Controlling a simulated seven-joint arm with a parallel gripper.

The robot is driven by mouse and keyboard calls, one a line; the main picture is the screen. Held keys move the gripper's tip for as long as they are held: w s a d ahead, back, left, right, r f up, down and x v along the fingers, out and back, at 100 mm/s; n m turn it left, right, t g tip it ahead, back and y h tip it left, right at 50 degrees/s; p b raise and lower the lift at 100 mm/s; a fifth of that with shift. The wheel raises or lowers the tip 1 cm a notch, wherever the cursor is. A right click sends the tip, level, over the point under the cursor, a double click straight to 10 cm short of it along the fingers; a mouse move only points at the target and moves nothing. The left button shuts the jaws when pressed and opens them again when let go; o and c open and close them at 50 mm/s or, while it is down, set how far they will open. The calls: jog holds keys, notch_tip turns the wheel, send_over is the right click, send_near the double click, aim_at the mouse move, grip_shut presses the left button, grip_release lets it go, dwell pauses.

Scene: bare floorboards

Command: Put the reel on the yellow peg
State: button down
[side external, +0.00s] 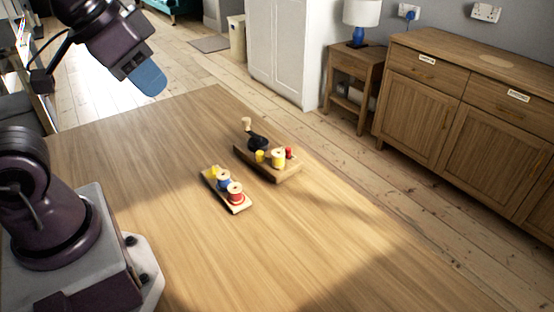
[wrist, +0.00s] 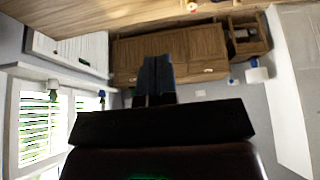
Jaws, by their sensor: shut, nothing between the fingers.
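A yellow reel (side external: 278,157) with pale ends stands upright in a brown wooden tray (side external: 286,178) near the middle of the table. A small pale board (side external: 240,208) lies to the tray's left. At its far end is a short yellow piece that looks like the yellow peg (side external: 213,170). A blue reel (side external: 223,182) and a red reel (side external: 235,193) stand on the same board. My gripper (side external: 150,80) is high above the table's far left, well away from both. Its blue fingers also show in the wrist view (wrist: 156,75), shut and empty.
The tray also holds a small yellow piece (side external: 260,156), a red piece (side external: 289,152) and a dark object (side external: 257,142). A pale-topped piece (side external: 247,122) shows at its far end. The near tabletop (side external: 270,260) is clear.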

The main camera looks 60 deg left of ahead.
jog(key=c, duration=1.1)
grip_release()
jog(key=n+g, duration=0.6)
jog(key=n, duration=1.3)
send_over(278, 154)
jog(key=d, duration=0.1)
notch_tip(278, 154, down, 19)
jog(key=f, duration=1.2)
jog(key=shift+s+a, duration=0.2)
